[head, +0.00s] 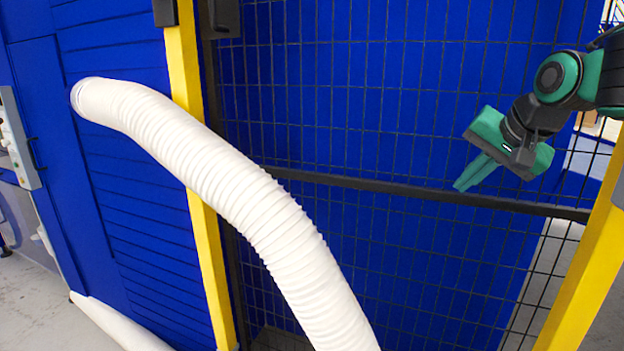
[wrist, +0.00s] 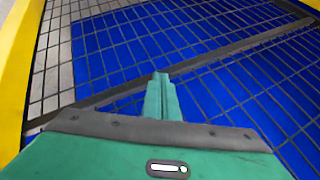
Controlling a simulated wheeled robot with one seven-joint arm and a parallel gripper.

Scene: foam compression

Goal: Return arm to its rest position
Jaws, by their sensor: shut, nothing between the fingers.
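My green and black gripper (head: 474,177) hangs at the upper right of the head view, on the near side of a dark wire mesh panel. Its fingers point down and to the left and are together, with nothing between them. In the wrist view the green fingers (wrist: 161,97) meet at the picture's middle in front of the mesh. No object is held. Part of my arm shows at the right edge of the head view.
The mesh fence (head: 400,115) has a dark crossbar (head: 400,187) and yellow posts (head: 202,230) on both sides. A white corrugated hose (head: 250,200) curves from the blue wall (head: 130,230) down to the bottom centre. The space between hose and gripper looks clear.

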